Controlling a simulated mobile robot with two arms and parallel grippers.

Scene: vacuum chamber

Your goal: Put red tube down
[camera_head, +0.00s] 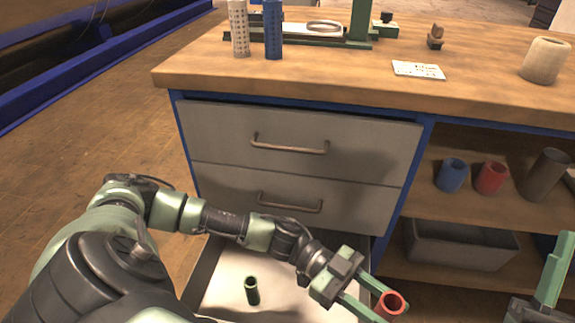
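My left gripper (383,300) reaches in from the left at the bottom centre. Its two green fingers are shut on a red tube (391,306), seen with its open end facing up. The tube is held in front of the cabinet, to the right of an open lower drawer (215,290). The tube's lower part is cut off by the picture edge. My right gripper (550,285) is only partly in view at the lower right; one finger shows clearly, so its opening cannot be told. A second red tube (491,177) stands on the upper shelf at the right.
A dark green tube (252,290) stands in the open drawer. Beside the shelved red tube are a blue tube (451,174) and a dark grey tube (546,174). A grey bin (462,244) sits below. The wooden worktop (330,75) has clear room near its front edge.

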